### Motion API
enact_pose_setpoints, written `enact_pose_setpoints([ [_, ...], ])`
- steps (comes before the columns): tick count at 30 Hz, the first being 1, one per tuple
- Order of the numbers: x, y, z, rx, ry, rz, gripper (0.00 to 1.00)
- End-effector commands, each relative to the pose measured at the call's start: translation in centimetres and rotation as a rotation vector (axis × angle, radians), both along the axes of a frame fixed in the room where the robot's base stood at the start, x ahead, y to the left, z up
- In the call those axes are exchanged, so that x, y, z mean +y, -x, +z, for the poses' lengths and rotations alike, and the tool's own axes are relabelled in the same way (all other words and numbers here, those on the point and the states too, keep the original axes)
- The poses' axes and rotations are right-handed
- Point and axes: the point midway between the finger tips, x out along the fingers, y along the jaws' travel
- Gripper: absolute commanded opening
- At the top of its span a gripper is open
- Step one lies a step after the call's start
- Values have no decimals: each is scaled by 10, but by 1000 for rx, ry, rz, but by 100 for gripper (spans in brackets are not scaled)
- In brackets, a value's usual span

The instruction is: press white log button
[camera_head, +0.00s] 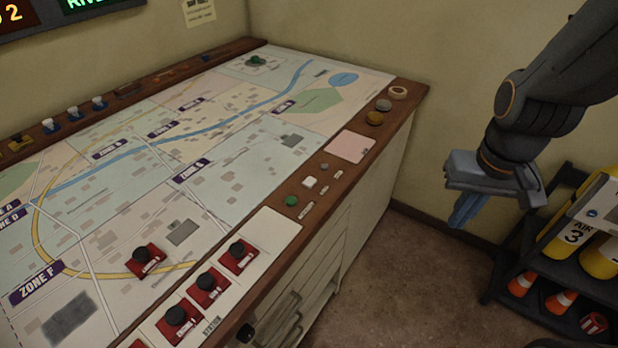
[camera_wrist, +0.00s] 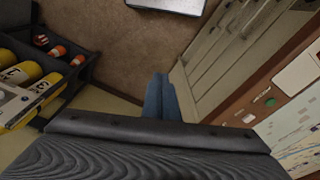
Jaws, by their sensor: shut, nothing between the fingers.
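In the wrist view a small pale cap (camera_wrist: 249,118) beside the green button (camera_wrist: 270,102) appears to be the same white button, at the right edge of the picture. My gripper (camera_head: 463,212) has its blue fingers together and empty. It hangs over the floor to the right of the console, well apart from the button. The fingers also show in the wrist view (camera_wrist: 158,88), pointing at the floor side.
The map table (camera_head: 235,185) carries red blocks with black knobs (camera_head: 209,285). A dark shelf (camera_head: 515,285) with yellow cylinders (camera_head: 600,258) and orange cones (camera_head: 561,301) stands at the right. Floor between is clear.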

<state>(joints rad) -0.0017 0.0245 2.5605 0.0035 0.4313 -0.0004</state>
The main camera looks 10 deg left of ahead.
Motion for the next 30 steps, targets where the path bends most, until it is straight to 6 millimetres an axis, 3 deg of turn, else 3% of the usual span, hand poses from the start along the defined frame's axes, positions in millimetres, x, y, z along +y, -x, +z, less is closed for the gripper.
enact_pose_setpoints([
  [5,3,-9,0,-19,15,87,0],
  [8,10,-27,0,-62,50,280,0],
  [11,30,-55,0,-134,112,586,0],
  [17,95,-111,2,-307,293,1301,0],
  [21,155,-138,3,-444,452,1786,0],
  [27,242,-153,6,-645,733,2378,0],
  [30,276,-153,7,-731,863,2572,0],
])
